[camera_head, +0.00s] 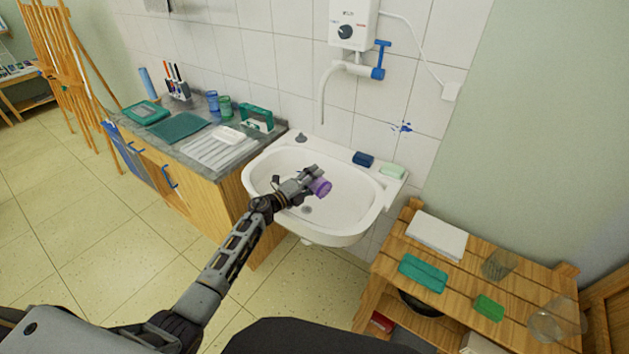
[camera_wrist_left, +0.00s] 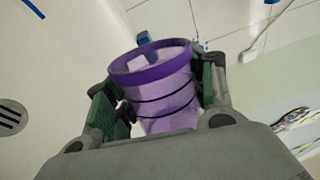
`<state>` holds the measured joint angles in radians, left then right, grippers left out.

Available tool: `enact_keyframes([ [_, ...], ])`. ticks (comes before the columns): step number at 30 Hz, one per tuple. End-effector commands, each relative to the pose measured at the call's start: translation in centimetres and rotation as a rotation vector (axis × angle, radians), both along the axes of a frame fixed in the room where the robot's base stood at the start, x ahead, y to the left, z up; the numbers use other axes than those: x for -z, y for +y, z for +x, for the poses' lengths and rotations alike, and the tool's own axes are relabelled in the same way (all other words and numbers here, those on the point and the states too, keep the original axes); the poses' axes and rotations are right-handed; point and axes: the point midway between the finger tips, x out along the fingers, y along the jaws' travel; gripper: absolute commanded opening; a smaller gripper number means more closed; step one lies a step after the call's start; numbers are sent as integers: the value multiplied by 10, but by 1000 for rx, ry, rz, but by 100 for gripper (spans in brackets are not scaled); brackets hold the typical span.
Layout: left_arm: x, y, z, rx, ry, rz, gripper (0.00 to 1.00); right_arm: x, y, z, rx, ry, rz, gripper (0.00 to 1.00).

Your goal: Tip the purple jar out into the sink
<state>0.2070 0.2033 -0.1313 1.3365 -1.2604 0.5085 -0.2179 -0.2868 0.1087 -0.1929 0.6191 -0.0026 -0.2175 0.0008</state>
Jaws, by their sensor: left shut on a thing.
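The purple jar (camera_head: 321,187) is held over the white sink (camera_head: 349,220) in the head view. My left gripper (camera_head: 313,175) is shut on it, with the fingers on both sides of the jar. In the left wrist view the purple jar (camera_wrist_left: 158,85) shows its darker rim and dark bands between the two fingers of my left gripper (camera_wrist_left: 160,95). The jar looks tilted; its contents cannot be made out. The sink's drain (camera_wrist_left: 12,117) shows at the left of the wrist view. My right gripper is not in view.
A water heater (camera_head: 353,24) with a spout (camera_head: 326,88) hangs above the sink. A blue sponge (camera_head: 362,159) and a pale green soap (camera_head: 392,171) lie on the sink's back ledge. A counter (camera_head: 190,155) stands left, a wooden shelf table (camera_head: 470,268) right.

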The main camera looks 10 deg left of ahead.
Motion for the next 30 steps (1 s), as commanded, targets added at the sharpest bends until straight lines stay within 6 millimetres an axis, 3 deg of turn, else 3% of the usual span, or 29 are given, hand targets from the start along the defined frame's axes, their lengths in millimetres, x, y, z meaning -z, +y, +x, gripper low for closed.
enact_keyframes([
  [7, 0, 0, 0, 0, -2, 1, 24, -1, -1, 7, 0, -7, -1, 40],
  [17, -2, -1, 0, 1, -24, 35, 24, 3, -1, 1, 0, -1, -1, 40],
  [24, -6, -3, -2, 0, -90, 135, 24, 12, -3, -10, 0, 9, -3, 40],
  [30, -11, -6, -4, 1, -159, 239, 24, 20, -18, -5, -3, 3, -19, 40],
])
